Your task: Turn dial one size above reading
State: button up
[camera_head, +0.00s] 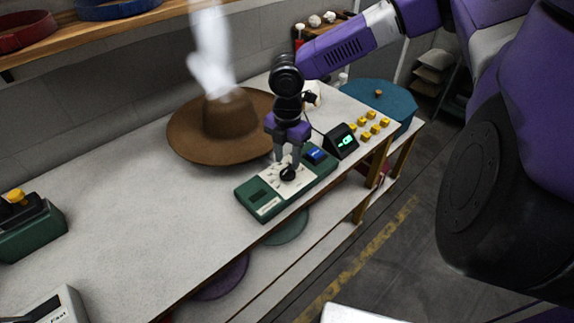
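A green control box (256,203) with a pale top panel lies on the workbench. Its black round dial (288,174) sits on that panel, with small marks around it that are too small to read. A black display (341,142) behind the box to the right shows glowing green characters that I cannot read for sure. My gripper (287,164) points down at the dial, with its two grey fingers spread apart just above or beside it. I cannot tell whether the fingers touch the dial. A brown hat (196,135) with a wide brim lies left of my gripper, with white steam above it.
A blue button or screen (316,154) is on the box's right end. Several yellow blocks (372,127) and a teal round thing (378,97) are at the right. A green box with a yellow top (28,225) stands far left. The bench (150,235) is clear in front.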

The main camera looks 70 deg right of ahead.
aim_at(287, 169)
jog(key=shift+f, duration=1.8)
grip_shut()
